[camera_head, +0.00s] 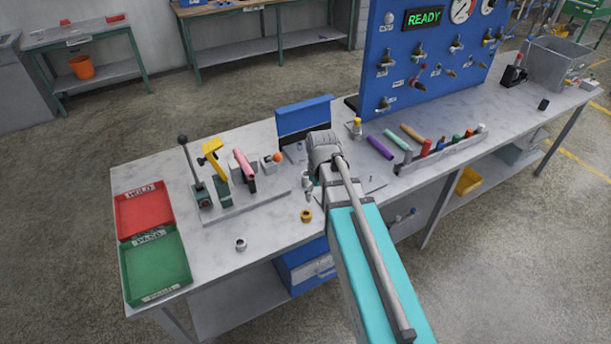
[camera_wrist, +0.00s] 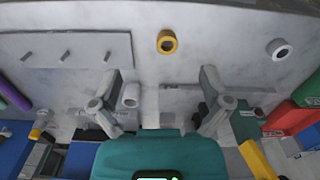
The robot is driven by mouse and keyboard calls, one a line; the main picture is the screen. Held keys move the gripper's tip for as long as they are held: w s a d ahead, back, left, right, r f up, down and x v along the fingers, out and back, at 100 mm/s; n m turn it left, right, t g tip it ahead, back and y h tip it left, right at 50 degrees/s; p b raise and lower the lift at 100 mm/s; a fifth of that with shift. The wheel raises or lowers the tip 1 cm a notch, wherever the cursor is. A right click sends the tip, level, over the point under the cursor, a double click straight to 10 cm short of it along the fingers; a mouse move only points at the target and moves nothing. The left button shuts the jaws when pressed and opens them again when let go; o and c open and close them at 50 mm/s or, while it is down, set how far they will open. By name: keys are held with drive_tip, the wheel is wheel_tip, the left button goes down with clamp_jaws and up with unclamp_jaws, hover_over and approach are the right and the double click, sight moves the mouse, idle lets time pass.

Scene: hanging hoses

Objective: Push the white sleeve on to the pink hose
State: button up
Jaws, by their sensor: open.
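The pink hose (camera_head: 243,162) stands tilted in the bench fixture, right of the yellow lever, in the head view. A small white cylinder (camera_wrist: 130,95), which looks like the white sleeve, shows in the wrist view. It lies between my fingers' lines, close beside the left finger. A second white ring (camera_wrist: 278,49) lies apart at the upper right; it also shows in the head view (camera_head: 240,243). I cannot tell for sure which is the sleeve. My gripper (camera_wrist: 158,101) is open, fingers spread wide, holding nothing visible. My arm hides part of the bench in the head view.
A yellow ring (camera_head: 306,216) lies on the bench near my gripper. Red (camera_head: 143,209) and green (camera_head: 154,266) trays stand at the left end. A rack (camera_head: 442,150) of tools and loose hoses lies right of my arm. The bench front left is mostly clear.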

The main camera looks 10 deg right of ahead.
drive_tip(key=w+n, duration=1.1)
drive_tip(key=w, duration=0.9)
drive_tip(key=shift+a+r+n, duration=0.25)
drive_tip(key=shift+a+n, duration=0.05)
drive_tip(key=shift+w+f, duration=0.1)
drive_tip(key=b, duration=0.8)
hover_over(305, 173)
drive_tip(key=s, duration=0.2)
drive_tip(key=f, duration=0.8)
drive_tip(key=shift+s+a+f, duration=0.15)
drive_tip(key=shift+a+f, duration=0.1)
drive_tip(key=f+b, duration=0.1)
drive_tip(key=b, duration=0.1)
drive_tip(key=f+b, duration=0.1)
drive_tip(key=f, duration=0.1)
drive_tip(key=shift+w+d+f+b, duration=0.1)
drive_tip(key=shift+w+f+b, duration=0.2)
drive_tip(key=shift+w+b, duration=0.1)
drive_tip(key=shift+f+b, duration=0.8)
drive_tip(key=shift+s, duration=0.1)
